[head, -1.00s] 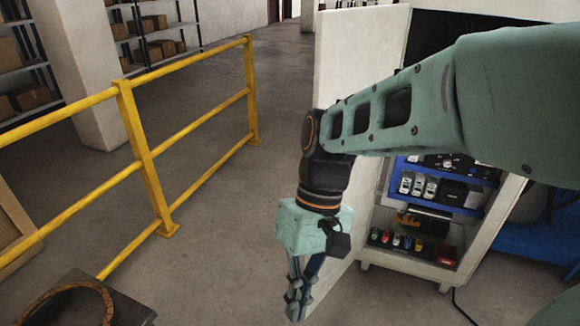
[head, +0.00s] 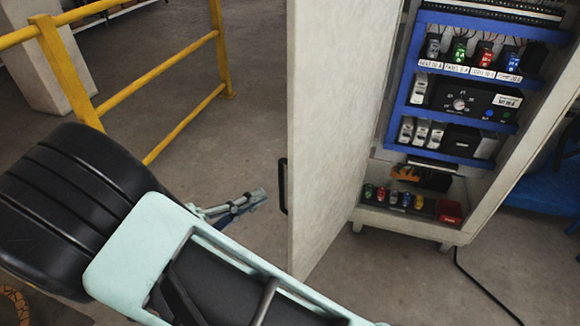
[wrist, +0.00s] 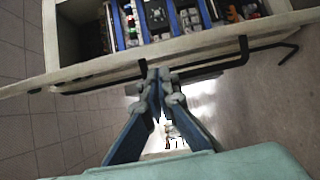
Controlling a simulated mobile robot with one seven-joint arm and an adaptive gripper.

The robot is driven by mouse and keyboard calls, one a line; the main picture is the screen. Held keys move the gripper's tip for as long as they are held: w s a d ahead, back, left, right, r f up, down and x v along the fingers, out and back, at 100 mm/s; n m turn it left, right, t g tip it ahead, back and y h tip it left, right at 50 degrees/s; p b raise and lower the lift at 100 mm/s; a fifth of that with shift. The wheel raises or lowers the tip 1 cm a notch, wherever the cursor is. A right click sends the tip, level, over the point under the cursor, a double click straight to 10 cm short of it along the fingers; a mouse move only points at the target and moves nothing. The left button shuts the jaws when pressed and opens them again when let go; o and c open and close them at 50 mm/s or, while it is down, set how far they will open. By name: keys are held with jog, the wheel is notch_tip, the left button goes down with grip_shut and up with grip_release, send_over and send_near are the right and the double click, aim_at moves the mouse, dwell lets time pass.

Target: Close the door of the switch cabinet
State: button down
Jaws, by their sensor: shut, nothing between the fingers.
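The switch cabinet (head: 478,222) stands at the right with its front open. Its pale door (head: 335,130) is swung wide open, with a black handle (head: 283,186) at the door's near left edge. My gripper (head: 262,196) is left of the handle, fingers pointing toward it, with a small gap visible in the head view. In the wrist view the fingertips (wrist: 158,76) are together and empty. A black bar (wrist: 215,66) passes by the fingertips there; whether they touch it I cannot tell. The cabinet's interior (wrist: 155,18) shows beyond a pale edge.
A yellow railing (head: 70,75) runs along the left. Blue shelves (head: 455,120) inside the cabinet hold switches and small devices. A black cable (head: 485,285) lies on the floor at right. A blue object (head: 545,180) is at the right edge. Floor in front of the cabinet is clear.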

aim_at(288, 178)
jog(key=w+b+x, duration=0.1)
jog(key=b+x, duration=0.1)
jog(key=x, duration=0.7)
jog(key=shift+t, duration=0.3)
jog(key=shift+w+a, duration=0.1)
